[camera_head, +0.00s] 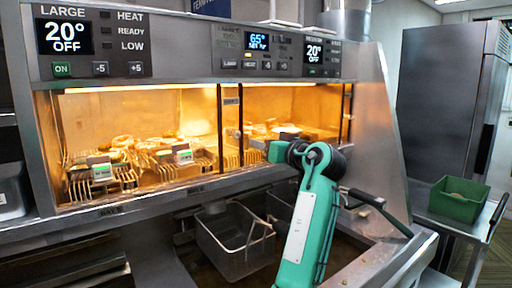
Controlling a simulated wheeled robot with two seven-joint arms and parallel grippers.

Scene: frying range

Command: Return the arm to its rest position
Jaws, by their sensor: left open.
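My left arm (308,220) is teal and rises from the bottom middle, bending at a dark joint in front of the lit warming cabinet. My left gripper (243,138) points left from that joint, at the front of the cabinet by the divider between its two bays. It is small in view and open, and I see nothing held in it. My right gripper is not in view.
The warming cabinet (130,195) holds wire racks (100,185) with food. Below it, a wire fry basket (235,245) sits in the fryer area. A green bin (459,203) stands on a side table at the right, near a tall steel cabinet (440,100).

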